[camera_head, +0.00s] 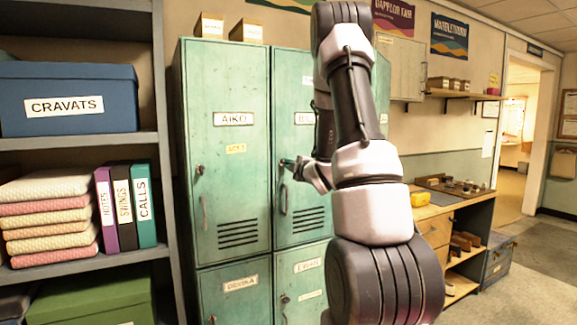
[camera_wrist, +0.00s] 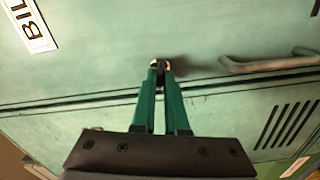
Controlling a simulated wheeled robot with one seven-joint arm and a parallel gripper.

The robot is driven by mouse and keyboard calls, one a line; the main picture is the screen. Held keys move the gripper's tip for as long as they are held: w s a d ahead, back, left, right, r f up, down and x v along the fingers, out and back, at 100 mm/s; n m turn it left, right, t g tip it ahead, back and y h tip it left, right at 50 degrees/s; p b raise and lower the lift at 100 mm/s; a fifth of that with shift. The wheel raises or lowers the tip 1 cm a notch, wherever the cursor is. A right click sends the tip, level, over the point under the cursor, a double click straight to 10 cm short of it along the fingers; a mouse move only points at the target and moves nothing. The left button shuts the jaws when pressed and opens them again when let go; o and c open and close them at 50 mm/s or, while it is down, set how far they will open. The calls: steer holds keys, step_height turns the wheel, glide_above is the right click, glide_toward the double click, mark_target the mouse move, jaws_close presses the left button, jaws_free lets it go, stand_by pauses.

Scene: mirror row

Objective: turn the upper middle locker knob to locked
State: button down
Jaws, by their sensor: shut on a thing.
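The upper middle locker door (camera_head: 300,215) is green, with a name plate (camera_head: 303,118) partly hidden behind my arm. In the wrist view the plate (camera_wrist: 30,22) begins "BIL". My gripper (camera_head: 288,163) is at the left side of this door, above its handle (camera_head: 283,200). In the wrist view its green fingers (camera_wrist: 160,72) are closed around the small metal locker knob (camera_wrist: 161,63). The fingers hide most of the knob, so I cannot tell which way it is turned. The door looks shut.
The upper left locker (camera_head: 230,160), marked "AIKO", is beside it, with its own knob (camera_head: 199,169). A shelf unit (camera_head: 80,142) with a blue box (camera_head: 68,99) stands at the left. A wooden bench (camera_head: 440,205) is at the right. Open floor (camera_head: 535,250) lies beyond.

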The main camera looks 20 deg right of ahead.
steer(key=shift+m, duration=7.6)
steer(key=shift+f, duration=0.1)
steer(key=c, duration=0.9)
jaws_free()
steer(key=shift+c, duration=0.2)
steer(key=s, duration=1.1)
steer(key=shift+d, duration=0.2)
